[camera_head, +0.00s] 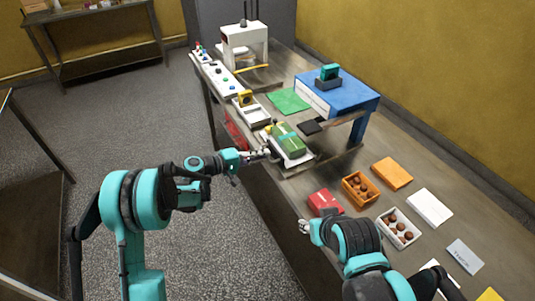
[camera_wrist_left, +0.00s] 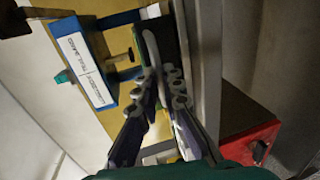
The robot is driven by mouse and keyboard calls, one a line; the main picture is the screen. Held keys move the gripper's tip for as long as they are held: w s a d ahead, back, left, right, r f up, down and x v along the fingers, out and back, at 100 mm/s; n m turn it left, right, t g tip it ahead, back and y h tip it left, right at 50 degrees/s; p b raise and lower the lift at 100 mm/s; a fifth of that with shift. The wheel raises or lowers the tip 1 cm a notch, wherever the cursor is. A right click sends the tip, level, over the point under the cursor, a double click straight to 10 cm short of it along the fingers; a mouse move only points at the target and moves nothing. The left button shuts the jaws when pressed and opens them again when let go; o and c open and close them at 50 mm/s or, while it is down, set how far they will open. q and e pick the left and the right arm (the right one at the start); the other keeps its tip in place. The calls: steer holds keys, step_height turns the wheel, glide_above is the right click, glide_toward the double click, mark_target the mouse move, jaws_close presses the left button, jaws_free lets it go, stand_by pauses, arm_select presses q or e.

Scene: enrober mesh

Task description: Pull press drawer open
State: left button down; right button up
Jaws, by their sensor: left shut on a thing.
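What looks like the press drawer is a pale tray (camera_head: 298,161) at the table's near edge, with a green block (camera_head: 288,139) on it. My left gripper (camera_head: 267,154) reaches in from the left to the tray's front edge. In the left wrist view the gripper (camera_wrist_left: 158,72) is shut on a pale, curved bar (camera_wrist_left: 151,45), apparently the drawer's handle. How far the drawer is out is hard to tell. My right gripper (camera_head: 304,227) hangs by the table's front edge, away from the drawer; its fingers are too small to read.
A blue stand (camera_head: 352,93) with a white label stands behind the drawer. A white machine (camera_head: 245,45) is farther back. A red box (camera_head: 324,201), an orange tray (camera_head: 359,189) and a white tray (camera_head: 399,228) of brown balls lie to the right.

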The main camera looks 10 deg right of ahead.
arm_select(q)
steer(key=c, duration=1.7)
jaws_free()
steer(key=v, duration=1.1)
steer(key=shift+s+a+r, duration=0.1)
steer(key=shift+a, duration=0.3)
